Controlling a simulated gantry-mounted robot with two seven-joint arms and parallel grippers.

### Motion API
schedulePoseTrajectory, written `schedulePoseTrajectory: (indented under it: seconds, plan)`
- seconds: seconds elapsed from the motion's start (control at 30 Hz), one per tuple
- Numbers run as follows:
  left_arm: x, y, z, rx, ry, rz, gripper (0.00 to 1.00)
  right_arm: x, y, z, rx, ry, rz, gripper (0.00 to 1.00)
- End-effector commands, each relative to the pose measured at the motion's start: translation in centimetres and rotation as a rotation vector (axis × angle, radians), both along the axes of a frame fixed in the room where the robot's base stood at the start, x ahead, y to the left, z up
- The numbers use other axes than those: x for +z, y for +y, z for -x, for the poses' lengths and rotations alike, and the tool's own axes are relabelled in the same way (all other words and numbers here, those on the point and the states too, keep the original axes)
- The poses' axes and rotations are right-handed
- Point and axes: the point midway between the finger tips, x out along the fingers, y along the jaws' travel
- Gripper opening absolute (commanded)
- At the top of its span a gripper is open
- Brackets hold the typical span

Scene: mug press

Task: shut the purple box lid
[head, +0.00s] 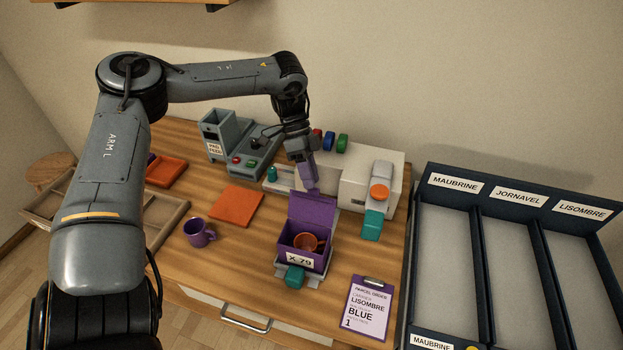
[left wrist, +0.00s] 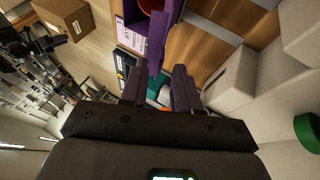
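The purple box (head: 303,256), labelled X-79, stands on a grey platform on the table with an orange mug (head: 306,243) inside. Its purple lid (head: 312,212) stands up at the back edge, open. My left gripper (head: 311,186) is at the top edge of the lid, pointing down. In the left wrist view the two fingers of the left gripper (left wrist: 158,82) are apart, and the lid (left wrist: 156,40) shows nearly edge-on just beyond and between them. I cannot tell whether they touch it. My right gripper is not in view.
A white machine (head: 372,178) with an orange knob stands right behind the box. A purple mug (head: 199,232) and orange mat (head: 236,206) are to the left. A clipboard (head: 367,308) lies front right. Labelled dark bins (head: 480,215) stand at the right.

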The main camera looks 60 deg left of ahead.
Motion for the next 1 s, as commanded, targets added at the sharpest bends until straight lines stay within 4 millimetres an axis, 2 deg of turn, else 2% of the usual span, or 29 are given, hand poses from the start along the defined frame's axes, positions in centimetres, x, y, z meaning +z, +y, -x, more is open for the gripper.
schedulePoseTrajectory:
  seconds: [0.2, 0.5, 0.53, 0.73, 1.0]
  plan:
    - [-1.2, -0.8, 0.0, 0.0, 0.001, 0.001, 0.31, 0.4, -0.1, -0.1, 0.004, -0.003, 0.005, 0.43]
    - [-1.5, -0.9, 0.0, 0.0, 0.001, 0.001, 0.31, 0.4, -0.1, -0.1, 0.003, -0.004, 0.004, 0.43]
    - [-1.5, -0.9, 0.0, 0.0, 0.001, 0.001, 0.29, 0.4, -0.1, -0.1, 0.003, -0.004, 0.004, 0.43]
    - [-1.4, -0.9, 0.0, 0.001, 0.001, 0.0, 0.0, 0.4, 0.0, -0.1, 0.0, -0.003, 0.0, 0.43]
    - [-1.4, -0.9, 0.0, 0.001, 0.001, 0.0, 0.0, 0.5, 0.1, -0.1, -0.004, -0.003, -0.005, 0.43]
